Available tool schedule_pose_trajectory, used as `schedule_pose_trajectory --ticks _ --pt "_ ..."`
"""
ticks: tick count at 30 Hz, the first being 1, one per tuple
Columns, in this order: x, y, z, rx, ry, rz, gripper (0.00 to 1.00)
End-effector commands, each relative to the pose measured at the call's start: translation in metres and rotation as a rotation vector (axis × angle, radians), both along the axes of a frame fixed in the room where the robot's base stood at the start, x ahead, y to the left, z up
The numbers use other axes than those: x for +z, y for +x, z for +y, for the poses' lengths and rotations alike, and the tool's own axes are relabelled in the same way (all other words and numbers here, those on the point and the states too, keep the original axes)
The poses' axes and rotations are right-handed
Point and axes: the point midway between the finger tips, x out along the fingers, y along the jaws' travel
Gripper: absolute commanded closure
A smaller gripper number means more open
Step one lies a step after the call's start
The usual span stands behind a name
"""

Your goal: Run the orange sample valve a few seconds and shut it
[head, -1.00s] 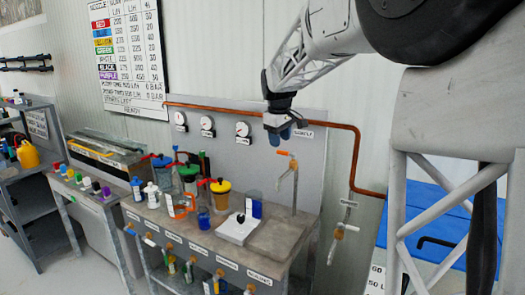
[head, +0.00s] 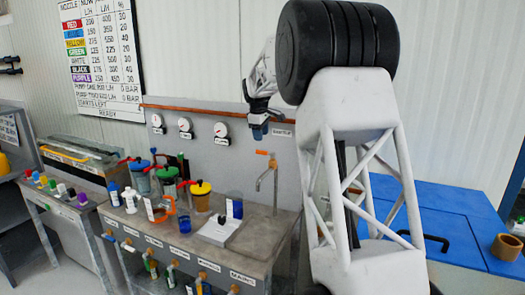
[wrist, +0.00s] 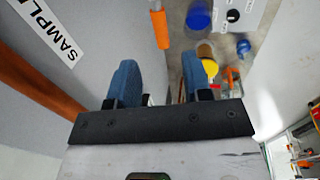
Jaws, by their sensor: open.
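The orange sample valve handle (head: 262,153) sits on top of a thin metal tap by the grey backboard, under the SAMPLE label (head: 281,132). The handle points a little to the left. My gripper (head: 259,133) is just above the handle, pointing down, and looks apart from it. In the wrist view the two blue fingers (wrist: 158,78) are spread with nothing between them. The orange handle (wrist: 160,28) shows beyond them at the top of that view. The tap's spout shows in the head view; whether liquid runs from it cannot be told.
A copper pipe (head: 200,111) runs along the backboard behind my gripper. A white scale (head: 217,231), a blue-filled beaker (head: 234,206) and a yellow-lidded jar (head: 200,196) stand on the bench left of the tap. Gauges (head: 220,130) hang left. A blue chest (head: 450,210) is at right.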

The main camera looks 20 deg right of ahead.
Motion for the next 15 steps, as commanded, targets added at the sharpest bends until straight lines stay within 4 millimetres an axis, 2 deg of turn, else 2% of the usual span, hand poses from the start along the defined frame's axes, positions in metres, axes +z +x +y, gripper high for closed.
schedule_pose_trajectory --ticks 10,15 --pt "-0.0004 -0.0002 -0.0001 -0.001 0.0 0.0 0.55" --pt "-0.0075 0.0006 -0.001 -0.001 0.0 0.001 0.55"
